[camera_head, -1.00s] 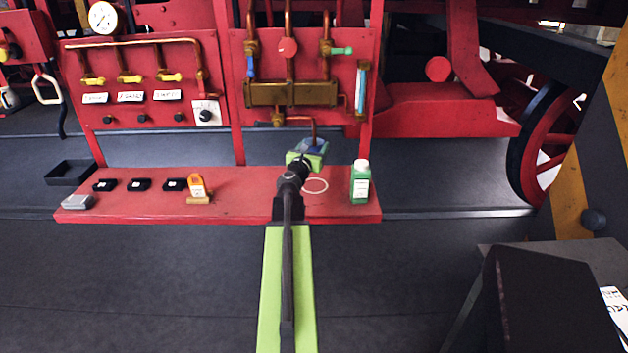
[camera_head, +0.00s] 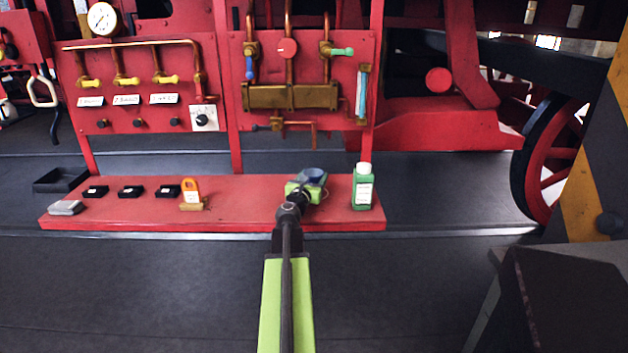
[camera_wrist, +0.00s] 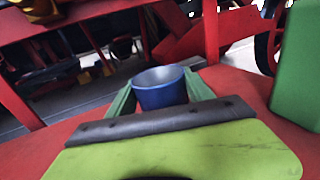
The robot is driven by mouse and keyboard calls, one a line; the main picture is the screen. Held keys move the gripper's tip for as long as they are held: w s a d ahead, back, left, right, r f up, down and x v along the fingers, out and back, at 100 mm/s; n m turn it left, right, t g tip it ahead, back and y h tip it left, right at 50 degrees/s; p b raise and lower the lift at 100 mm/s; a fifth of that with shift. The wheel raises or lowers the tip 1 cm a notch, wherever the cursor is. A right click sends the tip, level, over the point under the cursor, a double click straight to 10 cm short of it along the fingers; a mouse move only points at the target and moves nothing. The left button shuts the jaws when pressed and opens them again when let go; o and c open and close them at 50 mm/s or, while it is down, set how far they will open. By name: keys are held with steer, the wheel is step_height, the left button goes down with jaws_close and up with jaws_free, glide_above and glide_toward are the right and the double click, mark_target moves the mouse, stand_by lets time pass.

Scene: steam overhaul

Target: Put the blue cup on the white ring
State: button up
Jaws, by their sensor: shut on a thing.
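The blue cup (camera_head: 313,175) is held upright, or nearly so, between the green fingers of my gripper (camera_head: 305,186), over the right part of the red bench. In the wrist view the cup (camera_wrist: 160,88) shows its open rim and empty-looking inside, with a green finger on each side. The dark bar of my gripper hides its base, so I cannot tell whether it touches the bench.
A green bottle (camera_head: 363,188) with a white cap stands close right of my gripper. An orange tag padlock (camera_head: 191,192), several black blocks and a grey block (camera_head: 65,208) lie on the red bench (camera_head: 240,200) to the left. A pipe panel (camera_head: 300,75) rises behind.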

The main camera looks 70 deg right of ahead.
steer(key=shift+f, duration=0.15)
steer(key=o, duration=1.6)
steer(key=shift+r, duration=0.2)
steer(key=a, duration=0.7)
steer(key=shift+s+a, duration=0.25)
steer(key=shift+a, duration=0.1)
steer(key=shift+d, duration=0.1)
